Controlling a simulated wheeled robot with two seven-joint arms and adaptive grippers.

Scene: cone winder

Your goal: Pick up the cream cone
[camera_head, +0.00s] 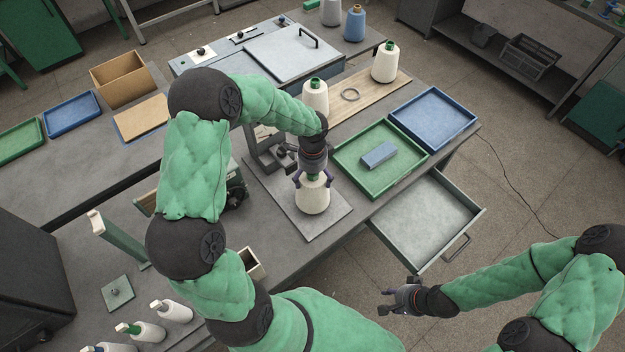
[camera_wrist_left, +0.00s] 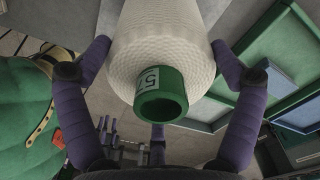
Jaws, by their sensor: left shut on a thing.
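A cream cone (camera_head: 312,197) with a green core tube is upright at the grey base plate (camera_head: 280,205) of a small machine on the table. My left gripper (camera_head: 312,180) comes down from above and is shut on it, fingers on both sides of its upper part. In the left wrist view the cream cone (camera_wrist_left: 165,45) sits between the purple fingers, its green tube end facing the camera. I cannot tell whether its bottom touches the plate. My right gripper (camera_head: 400,296) is away at lower right, and its fingers are too small to read.
Other cream cones stand behind (camera_head: 315,97) and on a wooden board (camera_head: 385,63). A green tray (camera_head: 350,170) holding a blue block (camera_head: 379,155) and a blue tray (camera_head: 432,115) lie to the right. An open drawer (camera_head: 425,215) juts out.

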